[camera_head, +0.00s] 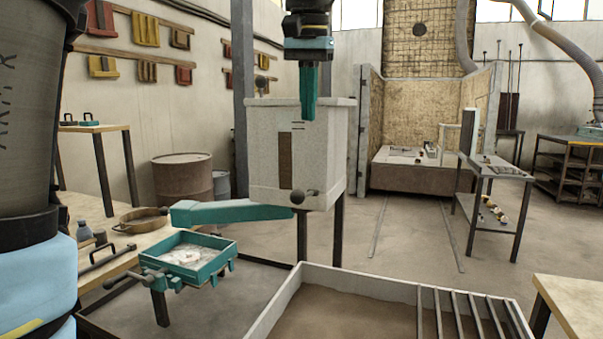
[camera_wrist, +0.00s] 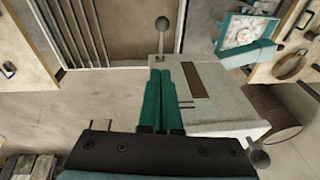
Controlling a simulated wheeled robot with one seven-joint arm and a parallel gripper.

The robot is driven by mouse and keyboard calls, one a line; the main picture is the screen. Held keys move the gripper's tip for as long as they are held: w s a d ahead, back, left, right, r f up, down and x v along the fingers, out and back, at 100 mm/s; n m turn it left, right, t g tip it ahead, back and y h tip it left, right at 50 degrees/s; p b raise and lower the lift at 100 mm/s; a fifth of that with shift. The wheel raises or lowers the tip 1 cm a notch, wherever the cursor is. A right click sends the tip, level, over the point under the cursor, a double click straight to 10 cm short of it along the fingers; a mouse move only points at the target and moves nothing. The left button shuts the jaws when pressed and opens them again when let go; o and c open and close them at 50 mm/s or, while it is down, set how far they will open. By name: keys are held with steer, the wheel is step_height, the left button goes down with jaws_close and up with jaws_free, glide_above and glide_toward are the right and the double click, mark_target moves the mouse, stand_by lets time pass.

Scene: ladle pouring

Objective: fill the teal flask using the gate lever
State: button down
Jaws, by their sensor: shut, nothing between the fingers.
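The teal flask (camera_head: 232,246) is a square open frame with pale material inside, left of the pale box (camera_head: 262,150). It also shows in the wrist view (camera_wrist: 222,48). A teal spout (camera_head: 230,212) reaches from the box over the flask's back side. A dark ball-ended lever (camera_head: 297,196) sits low on the box front; it also shows in the wrist view (camera_wrist: 162,22). Another ball knob (camera_head: 260,82) rises at the box's top left. Which one is the gate lever is unclear. My gripper (camera_head: 307,118) is shut and empty, pointing down before the box's upper front, apart from both knobs.
A low sand-coloured tray with bars (camera_head: 395,283) lies at the front right. A wooden bench (camera_head: 82,205) with a round sieve (camera_head: 143,218) stands left. A brown drum (camera_head: 183,180) is behind it. Open floor lies right of the box.

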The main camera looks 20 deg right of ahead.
steer(key=p, duration=0.2)
glide_above(297, 199)
steer(key=w+d, duration=0.3)
steer(key=s+a+x, duration=0.1)
steer(key=s+x, duration=0.1)
steer(key=x, duration=0.7)
steer(key=f, duration=0.2)
steer(key=f+p, duration=0.1)
steer(key=shift+s+a, duration=0.3)
steer(key=shift+s+a+f, duration=0.2)
steer(key=shift+f, duration=0.45)
steer(key=shift+f, duration=0.15)
steer(key=b, duration=0.1)
steer(key=f+t+h+b, duration=0.1)
steer(key=b, duration=0.1)
steer(key=shift+s+a+f, duration=0.15)
steer(key=shift+s+a, duration=0.15)
steer(key=b, duration=0.1)
steer(key=f+b, duration=0.2)
steer(key=shift+s+a, duration=0.3)
steer(key=shift+s, duration=0.05)
steer(key=shift+s+a+f+b, duration=0.15)
steer(key=shift+f+b, duration=0.35)
steer(key=shift+f, duration=0.25)
steer(key=shift+a+f, duration=0.1)
steer(key=shift+f, duration=0.1)
stand_by(2.8)
